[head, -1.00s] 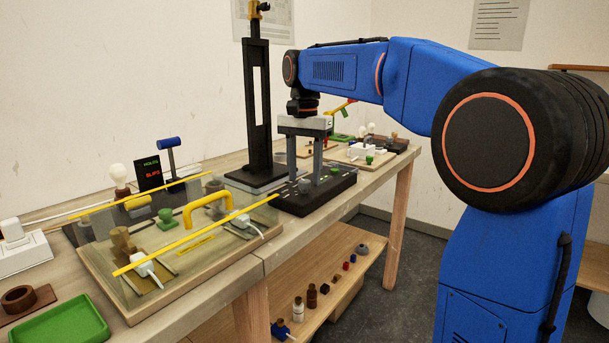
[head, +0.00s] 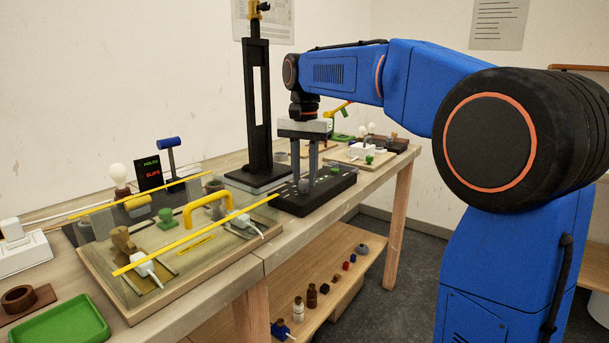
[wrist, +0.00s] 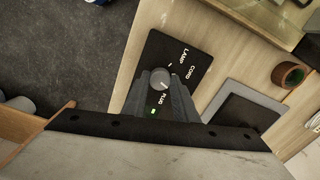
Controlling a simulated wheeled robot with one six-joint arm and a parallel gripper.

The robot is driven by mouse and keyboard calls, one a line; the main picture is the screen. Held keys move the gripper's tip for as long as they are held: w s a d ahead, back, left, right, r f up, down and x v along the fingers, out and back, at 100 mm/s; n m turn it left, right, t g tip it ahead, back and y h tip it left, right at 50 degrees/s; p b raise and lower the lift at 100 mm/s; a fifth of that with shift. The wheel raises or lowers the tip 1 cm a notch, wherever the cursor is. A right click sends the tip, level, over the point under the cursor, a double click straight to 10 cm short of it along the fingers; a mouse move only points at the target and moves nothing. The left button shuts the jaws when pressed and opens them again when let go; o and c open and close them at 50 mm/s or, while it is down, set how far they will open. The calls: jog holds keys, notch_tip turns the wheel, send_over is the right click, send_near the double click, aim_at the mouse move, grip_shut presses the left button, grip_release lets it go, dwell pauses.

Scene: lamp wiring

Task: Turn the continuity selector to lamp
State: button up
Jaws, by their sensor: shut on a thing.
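The continuity selector is a black box (head: 290,206) on the bench, right of the tall black stand. In the wrist view its face (wrist: 165,48) carries the words LAMP, CORD and PLUG and a round grey knob (wrist: 160,77) with a short white mark. A small green light (wrist: 153,111) glows beside PLUG. Which position the mark points at is hard to tell. My gripper (head: 310,184) reaches straight down, its fingers shut on the knob. The fingers partly hide the lower part of the face in the wrist view.
The black stand (head: 257,110) rises close on the left. A clear-covered board with a yellow handle (head: 208,208) lies nearer on the bench. A brown ring (wrist: 289,74) sits beyond the stand's base in the wrist view. The bench's front edge is close to the selector.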

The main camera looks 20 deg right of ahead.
aim_at(305, 180)
jog(key=n, duration=0.4)
jog(key=shift+n, duration=0.4)
jog(key=n, duration=0.9)
jog(key=shift+n, duration=1.8)
jog(key=o, duration=1.1)
jog(key=shift+c, duration=0.2)
jog(key=shift+r, duration=0.15)
notch_tip(305, 180, up, 17)
